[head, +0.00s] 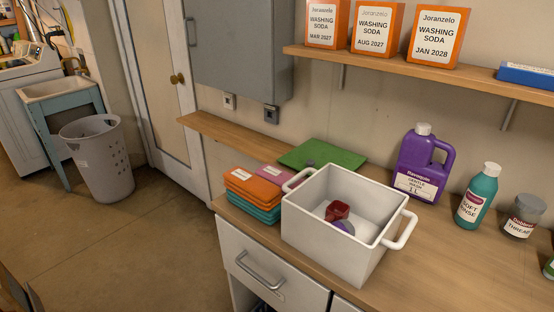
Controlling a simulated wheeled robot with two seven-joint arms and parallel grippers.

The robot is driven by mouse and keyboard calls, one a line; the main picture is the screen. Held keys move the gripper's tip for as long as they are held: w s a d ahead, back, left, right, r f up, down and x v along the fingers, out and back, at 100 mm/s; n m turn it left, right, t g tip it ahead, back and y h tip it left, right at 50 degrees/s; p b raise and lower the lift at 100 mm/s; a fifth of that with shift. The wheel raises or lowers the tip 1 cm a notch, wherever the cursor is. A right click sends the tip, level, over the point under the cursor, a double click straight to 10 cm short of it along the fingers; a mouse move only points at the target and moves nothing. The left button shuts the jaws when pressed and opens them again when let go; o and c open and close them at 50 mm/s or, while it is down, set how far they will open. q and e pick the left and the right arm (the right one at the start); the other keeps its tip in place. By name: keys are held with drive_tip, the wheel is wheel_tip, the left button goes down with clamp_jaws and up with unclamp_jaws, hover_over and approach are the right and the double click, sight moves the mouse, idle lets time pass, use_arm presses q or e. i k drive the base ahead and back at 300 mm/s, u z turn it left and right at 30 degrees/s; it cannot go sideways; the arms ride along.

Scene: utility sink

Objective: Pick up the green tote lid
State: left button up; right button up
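The green tote lid (330,154) is a flat green panel lying on the wooden counter, behind the white tote and close to the wall. A small dark spot shows near its front edge. The white tote (325,240) stands open in front of it, with a handle at each end and a red item (337,210) and a purple item (344,227) inside. The tote's back rim comes close to the lid's front edge in the picture; I cannot tell whether they touch. Neither of my grippers is in view.
Folded orange and teal cloths (253,193) and a pink one (274,176) lie left of the tote. A purple jug (423,165), a teal bottle (476,195) and a grey-lidded jar (523,215) stand to the right. A shelf (400,69) with orange boxes hangs above.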

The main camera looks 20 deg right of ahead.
sight(314, 154)
drive_tip(key=u, duration=0.5)
drive_tip(key=i, duration=2.9)
drive_tip(key=z, duration=1.7)
drive_tip(key=i, duration=0.5)
drive_tip(key=z, duration=0.35)
